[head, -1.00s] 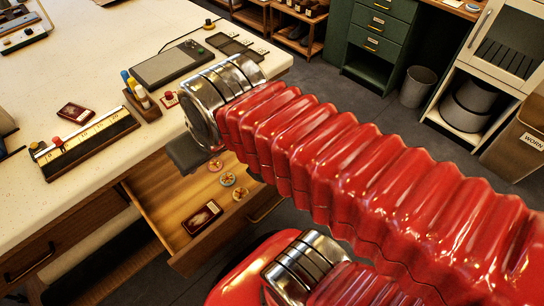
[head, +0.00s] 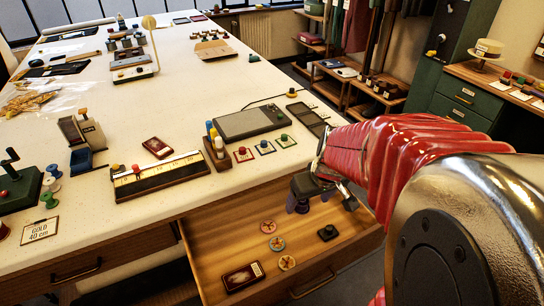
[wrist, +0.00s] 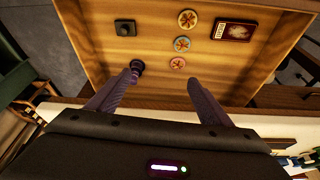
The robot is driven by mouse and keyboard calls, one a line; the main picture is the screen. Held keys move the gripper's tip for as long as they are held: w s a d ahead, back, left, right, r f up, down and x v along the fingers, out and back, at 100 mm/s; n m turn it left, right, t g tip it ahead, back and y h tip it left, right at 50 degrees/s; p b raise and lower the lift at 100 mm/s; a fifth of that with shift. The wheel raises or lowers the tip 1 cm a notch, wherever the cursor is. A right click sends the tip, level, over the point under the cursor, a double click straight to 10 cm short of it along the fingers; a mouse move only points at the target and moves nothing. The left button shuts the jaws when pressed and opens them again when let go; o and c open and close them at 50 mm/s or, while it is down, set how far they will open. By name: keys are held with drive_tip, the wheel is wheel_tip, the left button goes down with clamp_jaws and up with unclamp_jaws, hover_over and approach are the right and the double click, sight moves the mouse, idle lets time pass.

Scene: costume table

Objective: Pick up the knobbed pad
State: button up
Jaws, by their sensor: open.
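The knobbed pad seems to be the small dark square with a round knob (head: 327,232) lying in the open drawer; it also shows in the wrist view (wrist: 125,28), at upper left. My gripper (wrist: 162,78) is open, with its fingers apart and pointing into the drawer. The pad lies beyond the left finger, clear of both fingers. A dark round thing (wrist: 137,66) shows at the left fingertip; I cannot tell if they touch. In the head view my gripper (head: 320,200) is over the drawer, partly hidden by my arm.
The wooden drawer (head: 208,262) has walls around the pad. Several round patterned discs (head: 277,243) and a dark red card case (head: 243,276) lie in it. The worktop edge (head: 150,222) borders the drawer. Small squares with coloured knobs (head: 264,147) lie on the worktop.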

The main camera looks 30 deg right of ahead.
drive_tip(key=s+d+f+m, duration=0.1)
drive_tip(key=s+d+f, duration=0.1)
drive_tip(key=d+f, duration=0.7)
drive_tip(key=shift+d+g, duration=0.3)
drive_tip(key=shift+d, duration=0.6)
drive_tip(key=shift+f, duration=0.15)
hover_over(329, 228)
drive_tip(key=s, duration=0.2)
drive_tip(key=shift+a+f, duration=0.15)
drive_tip(key=shift+f, duration=3.1)
drive_tip(key=shift+x, duration=0.9)
drive_tip(key=shift+w+f, duration=0.1)
drive_tip(key=shift+x, duration=2.5)
